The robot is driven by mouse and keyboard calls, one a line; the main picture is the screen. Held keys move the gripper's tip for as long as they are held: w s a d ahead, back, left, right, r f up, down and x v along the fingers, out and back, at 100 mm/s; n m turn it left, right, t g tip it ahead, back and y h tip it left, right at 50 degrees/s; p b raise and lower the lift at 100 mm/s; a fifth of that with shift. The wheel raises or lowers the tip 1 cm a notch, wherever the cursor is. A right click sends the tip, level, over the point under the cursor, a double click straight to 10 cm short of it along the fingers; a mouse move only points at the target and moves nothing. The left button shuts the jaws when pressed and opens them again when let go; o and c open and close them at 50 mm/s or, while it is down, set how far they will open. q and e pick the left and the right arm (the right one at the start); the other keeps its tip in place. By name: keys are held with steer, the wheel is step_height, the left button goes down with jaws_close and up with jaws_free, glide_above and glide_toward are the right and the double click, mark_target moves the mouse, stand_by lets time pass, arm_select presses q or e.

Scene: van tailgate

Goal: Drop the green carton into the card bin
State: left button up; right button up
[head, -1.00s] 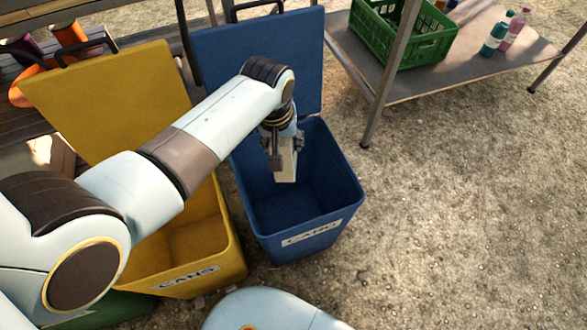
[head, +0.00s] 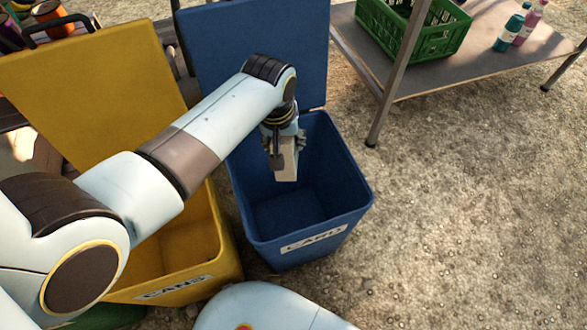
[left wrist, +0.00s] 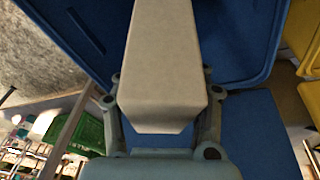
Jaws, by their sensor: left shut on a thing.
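My left gripper (head: 284,148) is shut on a pale, off-white carton (head: 286,170) and holds it upright inside the outline of the blue bin's opening. No green shows on the faces of the carton in view. In the left wrist view the carton (left wrist: 162,65) fills the middle, between the fingers (left wrist: 160,125). The blue card bin (head: 318,238) stands open, its lid (head: 255,45) tilted up behind it. The part of the bin's floor that shows looks empty. I cannot tell how far below the rim the carton hangs. My right gripper is not in view.
A yellow bin (head: 210,270) labelled CANS, lid (head: 95,90) raised, stands close on the left of the blue bin. A metal table (head: 440,82) with a green crate (head: 437,42) and bottles (head: 510,33) stands at the back right. Gravel ground on the right is clear.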

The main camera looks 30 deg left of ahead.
arm_select(q)
steer(key=shift+r, duration=0.1)
steer(key=o, duration=1)
steer(key=shift+r, duration=0.1)
steer(key=v, duration=1.1)
steer(key=shift+s+r, duration=0.1)
steer(key=shift+r, duration=0.25)
